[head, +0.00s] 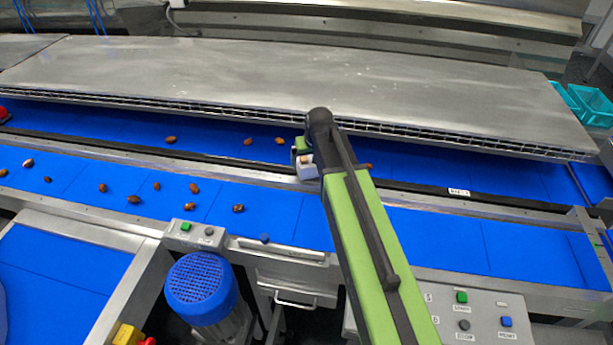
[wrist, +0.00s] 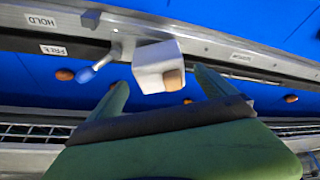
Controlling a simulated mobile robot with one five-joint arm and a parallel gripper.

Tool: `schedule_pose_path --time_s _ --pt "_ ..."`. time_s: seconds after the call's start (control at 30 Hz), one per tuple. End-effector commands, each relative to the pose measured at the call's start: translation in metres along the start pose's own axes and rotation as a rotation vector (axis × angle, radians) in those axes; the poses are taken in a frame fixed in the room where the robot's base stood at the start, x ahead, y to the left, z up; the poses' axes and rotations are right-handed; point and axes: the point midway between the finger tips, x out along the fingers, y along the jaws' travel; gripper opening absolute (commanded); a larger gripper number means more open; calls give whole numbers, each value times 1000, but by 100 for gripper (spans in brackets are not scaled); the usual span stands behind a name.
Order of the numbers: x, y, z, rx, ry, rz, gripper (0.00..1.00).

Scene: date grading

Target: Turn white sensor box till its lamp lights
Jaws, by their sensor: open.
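The white sensor box (wrist: 157,66) sits at the metal rail in the wrist view, with a brownish patch on one face. I see no lit lamp on it. In the head view the box (head: 307,171) shows small beside the rail, partly hidden by my arm. My gripper (wrist: 160,88) is open, its two green fingers on either side of the box's near part. Whether either finger touches the box, I cannot tell. In the head view my gripper (head: 303,150) is mostly hidden behind the end of my arm.
A lever with a blue tip (wrist: 86,75) sticks out from the rail left of the box, near labels HOLD (wrist: 41,20) and FREE (wrist: 54,50). Several dates lie on the blue belt (head: 275,208). A wide metal cover (head: 250,85) lies behind my gripper.

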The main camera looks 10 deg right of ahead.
Motion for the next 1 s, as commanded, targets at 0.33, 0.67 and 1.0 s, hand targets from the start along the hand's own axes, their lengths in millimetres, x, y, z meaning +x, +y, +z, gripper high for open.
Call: schedule_pose_path --time_s 0.33,0.67,1.0 --pt "59 0 1 -1 0 0 95" --pt "56 -1 0 -1 0 0 83" --pt "56 -1 0 -1 0 0 38"
